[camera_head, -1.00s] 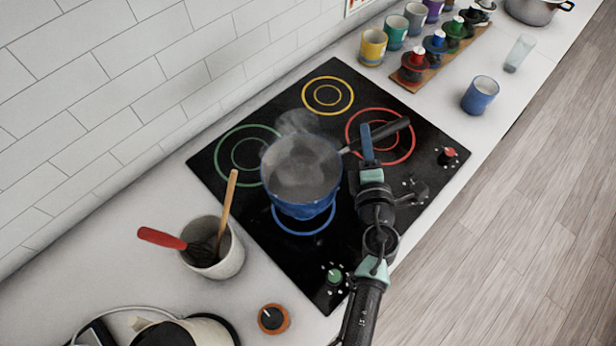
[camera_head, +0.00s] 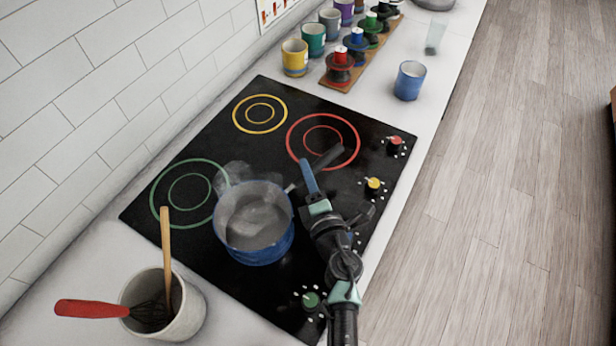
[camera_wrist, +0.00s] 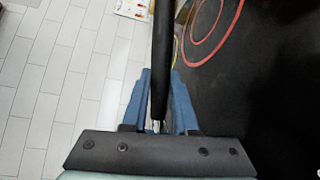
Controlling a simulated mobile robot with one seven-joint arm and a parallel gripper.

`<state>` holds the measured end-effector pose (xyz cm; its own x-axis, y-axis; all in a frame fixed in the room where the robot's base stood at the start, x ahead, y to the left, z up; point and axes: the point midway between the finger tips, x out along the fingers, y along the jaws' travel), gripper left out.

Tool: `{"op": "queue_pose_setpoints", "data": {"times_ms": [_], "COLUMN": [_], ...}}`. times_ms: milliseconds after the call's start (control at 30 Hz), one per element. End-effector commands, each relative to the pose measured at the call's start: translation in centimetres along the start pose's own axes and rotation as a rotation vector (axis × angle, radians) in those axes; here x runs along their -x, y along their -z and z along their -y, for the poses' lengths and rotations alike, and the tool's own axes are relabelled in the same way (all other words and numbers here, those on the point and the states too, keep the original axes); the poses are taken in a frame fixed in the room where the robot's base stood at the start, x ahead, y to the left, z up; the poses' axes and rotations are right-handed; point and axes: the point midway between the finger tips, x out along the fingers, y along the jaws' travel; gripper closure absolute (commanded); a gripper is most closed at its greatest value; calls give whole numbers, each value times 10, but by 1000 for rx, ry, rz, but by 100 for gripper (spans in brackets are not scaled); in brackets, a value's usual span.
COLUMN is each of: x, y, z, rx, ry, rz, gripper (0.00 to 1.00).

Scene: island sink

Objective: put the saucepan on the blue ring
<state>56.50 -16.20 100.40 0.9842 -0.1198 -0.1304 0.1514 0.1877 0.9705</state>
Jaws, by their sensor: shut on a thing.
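The blue saucepan (camera_head: 272,241) with a grey inside is at the near part of the black hob, upright as far as I can see. Its dark handle (camera_head: 325,160) points up and right. My gripper (camera_head: 308,178) is shut on the handle, and in the wrist view the handle (camera_wrist: 162,55) runs between the blue fingers (camera_wrist: 160,112). The blue ring is hidden in the head view, with the pan over the area where it lies. I cannot tell whether the pan's base touches the hob.
The hob (camera_head: 245,148) also has a green ring (camera_head: 154,190), a yellow ring (camera_head: 260,97) and a red ring (camera_head: 323,114). A utensil crock (camera_head: 190,315) stands near left. Mugs and a spool board (camera_head: 340,86) are at the back. Knobs line the hob's right edge.

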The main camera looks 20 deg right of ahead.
Motion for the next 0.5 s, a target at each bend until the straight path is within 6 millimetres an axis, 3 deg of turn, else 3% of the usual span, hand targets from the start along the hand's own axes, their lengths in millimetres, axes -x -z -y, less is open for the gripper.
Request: {"op": "queue_pose_setpoints", "data": {"times_ms": [300,333,467,500], "x": [-1,0,0,0], "y": [0,0,0,0], "z": [-1,1,0,0], "rx": [-2,2,2,2], "ry": [-4,0,0,0], "rz": [0,0,0,0], "gripper": [100,67,44,43]}}
